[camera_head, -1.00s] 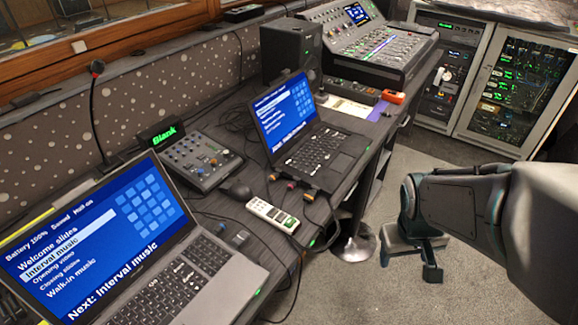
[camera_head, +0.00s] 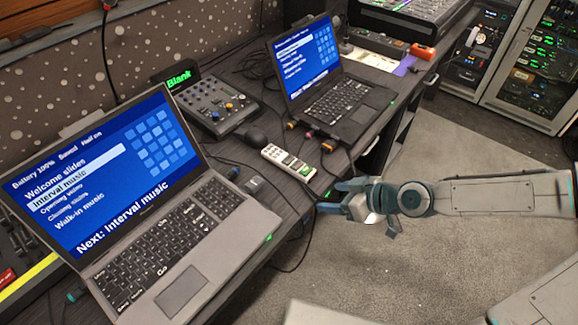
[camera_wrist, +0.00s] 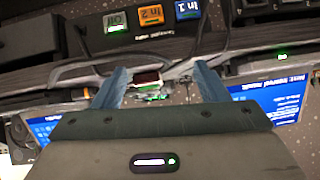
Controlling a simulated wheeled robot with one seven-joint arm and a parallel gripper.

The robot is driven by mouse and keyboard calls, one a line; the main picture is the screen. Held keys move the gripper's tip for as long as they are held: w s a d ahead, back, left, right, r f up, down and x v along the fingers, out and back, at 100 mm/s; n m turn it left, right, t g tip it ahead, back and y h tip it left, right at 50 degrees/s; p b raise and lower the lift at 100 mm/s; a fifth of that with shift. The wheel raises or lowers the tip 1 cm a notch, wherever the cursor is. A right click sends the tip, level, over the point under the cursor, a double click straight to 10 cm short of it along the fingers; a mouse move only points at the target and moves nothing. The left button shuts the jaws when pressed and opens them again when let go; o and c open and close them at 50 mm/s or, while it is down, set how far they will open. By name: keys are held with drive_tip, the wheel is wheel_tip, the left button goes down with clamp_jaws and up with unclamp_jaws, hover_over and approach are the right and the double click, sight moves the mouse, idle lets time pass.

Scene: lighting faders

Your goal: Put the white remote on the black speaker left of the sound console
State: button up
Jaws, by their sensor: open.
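The white remote (camera_head: 288,162) lies on the dark desk near its front edge, between the two laptops, in the head view. My gripper (camera_head: 329,197) is open and empty, just off the desk's front edge, to the right of and slightly below the remote in the picture. In the wrist view my open gripper (camera_wrist: 161,76) points at the desk side; I cannot make out the remote there. Only the lower part of the black speaker (camera_head: 306,9) shows at the top edge, left of the sound console (camera_head: 432,14); its top is out of view.
A large laptop (camera_head: 180,240) stands at front left, a second laptop (camera_head: 345,103) behind the remote. Cables run along the desk edge. Bare carpet lies to the right.

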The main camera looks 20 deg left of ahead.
drive_tip(key=t+y, duration=0.2)
approach(300, 166)
drive_tip(key=s+d, duration=0.1)
drive_tip(key=d, duration=0.1)
drive_tip(key=shift+n, duration=0.3)
drive_tip(key=x, duration=0.2)
drive_tip(key=b+x, duration=0.1)
drive_tip(key=x, duration=0.2)
drive_tip(key=b+x, duration=0.1)
drive_tip(key=x, duration=0.2)
drive_tip(key=shift+s+a+r, duration=0.15)
drive_tip(key=shift+r, duration=0.15)
drive_tip(key=shift+w+b+x, duration=0.1)
drive_tip(key=shift+b+x, duration=0.15)
drive_tip(key=shift+x, duration=1.2)
drive_tip(key=shift+w+b+x, duration=0.15)
drive_tip(key=shift+b+x, duration=0.1)
drive_tip(key=shift+x, duration=1.2)
drive_tip(key=shift+r, duration=0.15)
drive_tip(key=c, duration=1.2)
